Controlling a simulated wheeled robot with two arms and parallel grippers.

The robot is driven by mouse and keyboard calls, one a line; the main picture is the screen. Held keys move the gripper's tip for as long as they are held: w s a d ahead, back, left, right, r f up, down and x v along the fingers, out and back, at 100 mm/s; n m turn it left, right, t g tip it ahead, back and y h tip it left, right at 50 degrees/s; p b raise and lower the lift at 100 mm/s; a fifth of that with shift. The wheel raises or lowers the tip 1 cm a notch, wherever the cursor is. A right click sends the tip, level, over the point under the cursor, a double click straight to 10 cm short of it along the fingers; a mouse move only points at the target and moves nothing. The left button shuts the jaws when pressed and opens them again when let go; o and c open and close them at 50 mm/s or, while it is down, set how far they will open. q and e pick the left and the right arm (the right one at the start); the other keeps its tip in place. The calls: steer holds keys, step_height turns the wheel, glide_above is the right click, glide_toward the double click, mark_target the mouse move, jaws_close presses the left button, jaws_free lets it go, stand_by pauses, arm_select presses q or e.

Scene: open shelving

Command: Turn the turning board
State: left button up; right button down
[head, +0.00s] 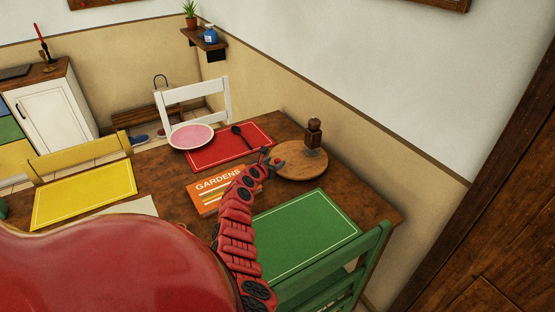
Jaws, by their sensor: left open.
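The turning board (304,172) is a round wooden disc on the brown table, near the wall at the right. A dark wooden mill-like object (314,132) stands upright on its back part. My red left arm reaches up from below, and my left gripper (270,158) is at the board's left edge. Its small dark fingers are apart, with a reddish spot between or just behind them. I cannot tell whether they touch the board. My right gripper is not in view.
On the table (160,192) lie a red placemat (255,137) with a pink plate (191,136) and dark spoon, an orange gardens book (208,190), a green placemat (306,232) and a yellow placemat (85,193). White, yellow and green chairs stand around it.

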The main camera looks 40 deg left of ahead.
mark_target(277, 161)
arm_select(q)
steer(key=b+x, duration=0.1)
steer(key=x, duration=0.1)
steer(key=shift+w+a+f, duration=0.15)
steer(key=shift+w+f, duration=0.05)
steer(key=shift+f, duration=0.1)
steer(key=shift+w, duration=0.45)
steer(key=shift+c, duration=0.2)
jaws_close()
stand_by(0.9)
